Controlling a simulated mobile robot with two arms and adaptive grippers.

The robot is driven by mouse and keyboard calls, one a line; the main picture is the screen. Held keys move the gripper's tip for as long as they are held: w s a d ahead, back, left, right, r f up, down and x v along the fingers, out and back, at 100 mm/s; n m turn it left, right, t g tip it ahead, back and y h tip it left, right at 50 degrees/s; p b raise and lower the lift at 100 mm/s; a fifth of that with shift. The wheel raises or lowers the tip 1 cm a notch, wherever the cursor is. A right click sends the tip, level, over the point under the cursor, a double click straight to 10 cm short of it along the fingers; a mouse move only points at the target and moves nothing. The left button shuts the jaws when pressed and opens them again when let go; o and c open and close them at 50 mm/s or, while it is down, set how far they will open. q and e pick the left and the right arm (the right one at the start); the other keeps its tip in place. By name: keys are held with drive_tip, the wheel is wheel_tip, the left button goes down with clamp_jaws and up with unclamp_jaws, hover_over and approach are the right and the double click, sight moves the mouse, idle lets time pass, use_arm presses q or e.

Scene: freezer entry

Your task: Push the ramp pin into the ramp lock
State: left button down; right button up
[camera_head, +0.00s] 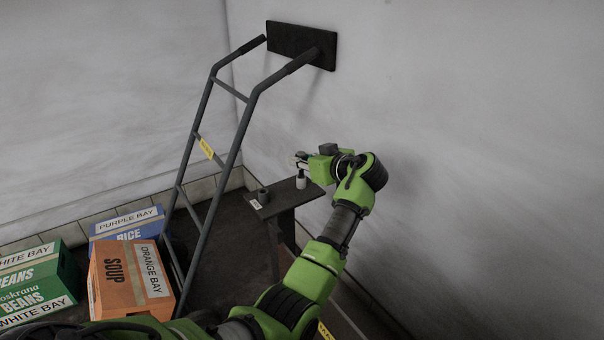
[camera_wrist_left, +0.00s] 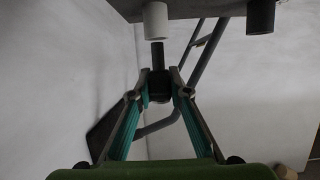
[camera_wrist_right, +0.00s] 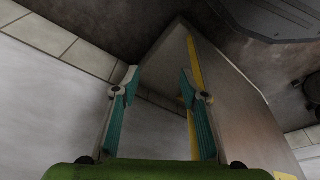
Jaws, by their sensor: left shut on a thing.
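My left gripper (camera_head: 298,160) is just above the small dark stand by the wall. In the left wrist view, it (camera_wrist_left: 159,78) is shut on a dark pin (camera_wrist_left: 158,56) with a thick round head and a thinner shaft. The shaft points at a white hollow cylinder (camera_wrist_left: 155,20) on the stand, its end close to the rim; I cannot tell if they touch. The white cylinder (camera_head: 301,181) and a dark one (camera_head: 263,196) stand apart on the stand's top. Which is the ramp lock is unclear. My right gripper (camera_wrist_right: 159,78) is open and empty.
The stand's top (camera_head: 285,199) bears a small white label by the dark cylinder. A grey ladder-like frame (camera_head: 221,165) leans to a dark wall plate (camera_head: 287,43). Orange (camera_head: 120,300), green and purple-labelled boxes lie at lower left. A yellow-edged panel (camera_wrist_right: 230,110) is near my right gripper.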

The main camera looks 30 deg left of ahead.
sight(301, 154)
use_arm(q)
drive_tip(key=shift+r, duration=0.25)
use_arm(e)
drive_tip(key=shift+w+a, duration=0.1)
use_arm(q)
drive_tip(key=shift+r+p, duration=0.35)
drive_tip(key=shift+p, duration=0.05)
drive_tip(key=shift+r, duration=0.45)
drive_tip(key=shift+r+p, duration=0.5)
drive_tip(key=shift+p, duration=0.05)
drive_tip(key=shift+r+p, duration=0.4)
drive_tip(key=shift+r, duration=0.15)
drive_tip(key=shift+r+p, duration=0.35)
drive_tip(key=shift+r, duration=0.35)
use_arm(e)
drive_tip(key=s+f, duration=0.3)
drive_tip(key=f, duration=0.9)
drive_tip(key=shift+d+g, duration=0.2)
drive_tip(key=shift+g, duration=0.1)
